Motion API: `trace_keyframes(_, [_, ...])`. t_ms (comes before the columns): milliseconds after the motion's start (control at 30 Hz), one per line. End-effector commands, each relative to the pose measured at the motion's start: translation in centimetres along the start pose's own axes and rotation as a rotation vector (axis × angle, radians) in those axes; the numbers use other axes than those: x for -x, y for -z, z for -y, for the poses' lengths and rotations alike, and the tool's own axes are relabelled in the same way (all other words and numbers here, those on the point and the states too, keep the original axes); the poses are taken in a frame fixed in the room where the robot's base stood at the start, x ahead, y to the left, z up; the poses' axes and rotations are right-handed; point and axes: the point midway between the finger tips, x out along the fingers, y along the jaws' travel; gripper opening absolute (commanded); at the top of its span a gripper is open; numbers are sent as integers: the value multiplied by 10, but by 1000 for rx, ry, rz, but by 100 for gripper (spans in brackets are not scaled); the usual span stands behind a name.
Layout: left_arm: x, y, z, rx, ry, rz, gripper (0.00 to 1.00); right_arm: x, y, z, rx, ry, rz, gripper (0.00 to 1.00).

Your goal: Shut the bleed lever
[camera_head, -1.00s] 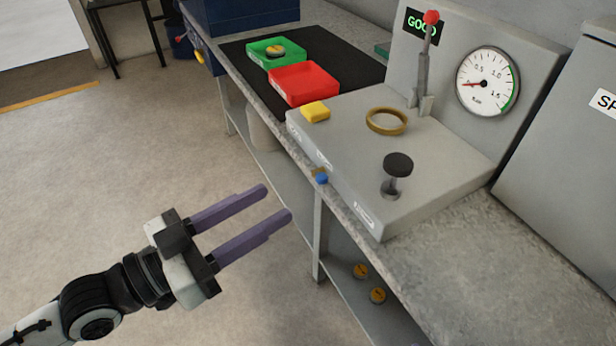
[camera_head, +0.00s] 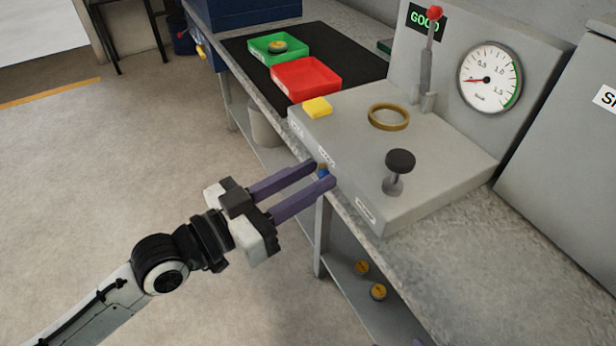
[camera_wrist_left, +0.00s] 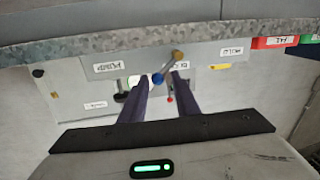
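The bleed lever (camera_wrist_left: 167,68) is a small handle with a brass pivot and a blue end, on the front face of the grey test bench (camera_head: 440,150). In the left wrist view it slants, its blue end between the fingers' lines. In the head view a bit of blue and brass (camera_head: 322,169) shows between my left fingertips. My left gripper (camera_head: 324,175) is open, its two purple fingers reaching to the bench front on either side of the lever. Contact cannot be told. A small purple tip at the bottom edge may be my right gripper (camera_head: 416,343).
On the bench are a yellow block (camera_head: 317,107), a brass ring (camera_head: 389,117), a black knob (camera_head: 400,162), a red-tipped upright lever (camera_head: 427,65) and a gauge (camera_head: 490,77) with its needle low. Red (camera_head: 306,80) and green (camera_head: 280,49) trays stand behind. Open floor lies left.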

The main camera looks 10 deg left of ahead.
Motion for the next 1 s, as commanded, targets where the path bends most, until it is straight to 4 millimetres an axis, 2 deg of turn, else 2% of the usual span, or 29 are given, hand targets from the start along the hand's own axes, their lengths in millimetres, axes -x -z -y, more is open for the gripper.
trace_keyframes(33, [0, 0, 0, 0, 0, 0, 19, 0, 0, 0, 0, 0, 0, 62])
trace_keyframes(133, [0, 0, 0, 0, 0, 0, 2, 0, 0, 0, 0, 0, 1, 62])
trace_keyframes(167, [0, 0, 0, 1, 0, 0, 1, 0, 0, 0, 0, -1, 1, 62])
trace_keyframes(1000, [0, -5, -3, -28, -4, 1, 0, -1, -2, 0, 0, 0, 2, 62])
